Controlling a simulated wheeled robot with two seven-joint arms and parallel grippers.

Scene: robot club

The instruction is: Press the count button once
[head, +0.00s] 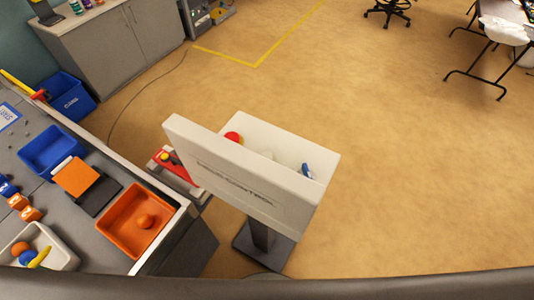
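A white control box (235,178) stands on a dark pedestal (262,245) at the middle of the head view. Its raised front panel hides part of the top face. A red round button (233,136) shows on the top face at the left. A pale round part (268,154) is partly hidden near the middle. A blue part (307,170) stands at the right. No label naming the count button can be read, so I cannot tell which part it is. Neither of my grippers is in view.
A grey workbench at left holds an orange tray (110,221), a blue bin (32,148) and a white bin (68,259). A red device (163,172) with a yellow part is left of the control box. Floor (420,190) to the right is clear.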

